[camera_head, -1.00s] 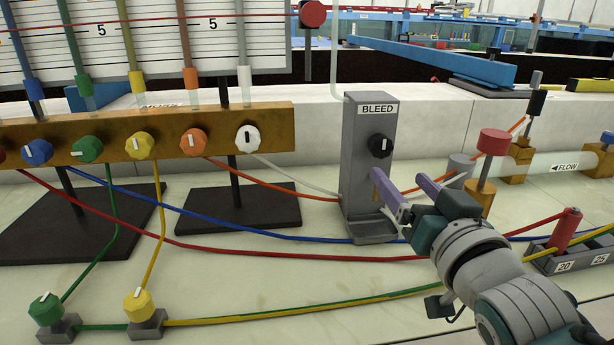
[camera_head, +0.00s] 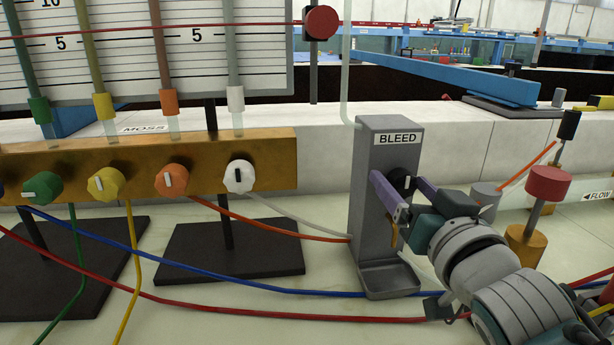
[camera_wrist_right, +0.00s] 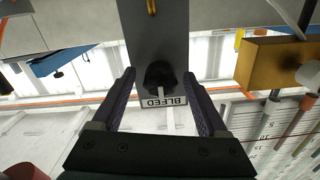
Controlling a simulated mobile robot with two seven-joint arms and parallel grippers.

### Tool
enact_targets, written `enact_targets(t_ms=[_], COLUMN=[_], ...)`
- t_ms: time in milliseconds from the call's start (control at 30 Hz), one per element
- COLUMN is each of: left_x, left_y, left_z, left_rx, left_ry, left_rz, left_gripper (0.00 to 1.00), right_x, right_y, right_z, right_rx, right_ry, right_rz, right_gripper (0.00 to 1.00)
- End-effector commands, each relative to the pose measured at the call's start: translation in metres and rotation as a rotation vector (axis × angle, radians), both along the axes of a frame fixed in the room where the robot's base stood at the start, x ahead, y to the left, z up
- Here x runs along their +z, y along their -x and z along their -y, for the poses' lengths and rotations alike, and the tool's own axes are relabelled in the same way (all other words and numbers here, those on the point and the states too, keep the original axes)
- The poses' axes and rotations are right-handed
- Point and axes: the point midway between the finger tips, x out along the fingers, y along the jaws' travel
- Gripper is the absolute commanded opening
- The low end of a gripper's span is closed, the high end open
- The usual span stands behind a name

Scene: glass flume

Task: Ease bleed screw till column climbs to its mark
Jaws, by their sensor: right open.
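The bleed screw is a black knob (camera_head: 400,178) on the front of the grey BLEED post (camera_head: 378,230). It also shows in the right wrist view, as a dark knob (camera_wrist_right: 160,74) with a pale pointer. My right gripper (camera_head: 397,182) is open, its two purple fingers on either side of the knob. In the right wrist view the fingers (camera_wrist_right: 159,78) flank it with gaps visible; contact cannot be told. Several glass tubes (camera_head: 235,62) stand before a ruled scale board (camera_head: 265,60) crossed by a red line. I cannot make out the liquid levels. My left gripper is not in view.
A brass manifold (camera_head: 270,155) carries green, yellow, orange and white knobs left of the post. Coloured hoses (camera_head: 190,268) run across the bench below it. A red-capped brass valve (camera_head: 548,185) stands right of my gripper.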

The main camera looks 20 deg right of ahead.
Motion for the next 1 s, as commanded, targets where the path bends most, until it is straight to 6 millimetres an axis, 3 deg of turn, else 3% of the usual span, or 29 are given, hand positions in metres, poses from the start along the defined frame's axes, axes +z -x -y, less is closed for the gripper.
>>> enact_targets(t_ms=[67, 733, 1000], left_x=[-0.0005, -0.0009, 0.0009], left_y=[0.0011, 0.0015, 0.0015], left_z=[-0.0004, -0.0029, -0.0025], left_rx=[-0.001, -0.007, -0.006], left_ry=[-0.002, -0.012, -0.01], left_rz=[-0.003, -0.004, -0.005], left_gripper=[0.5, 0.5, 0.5], right_x=[-0.0001, 0.0, 0.0004], right_y=[0.0001, -0.0001, -0.0001], right_z=[-0.0001, -0.0002, -0.0001], right_rx=[0.0, 0.0, 0.0], right_ry=[0.0, 0.0, 0.074], right_rz=[0.0, 0.0, -0.019], right_gripper=[0.77, 0.01, 0.0])
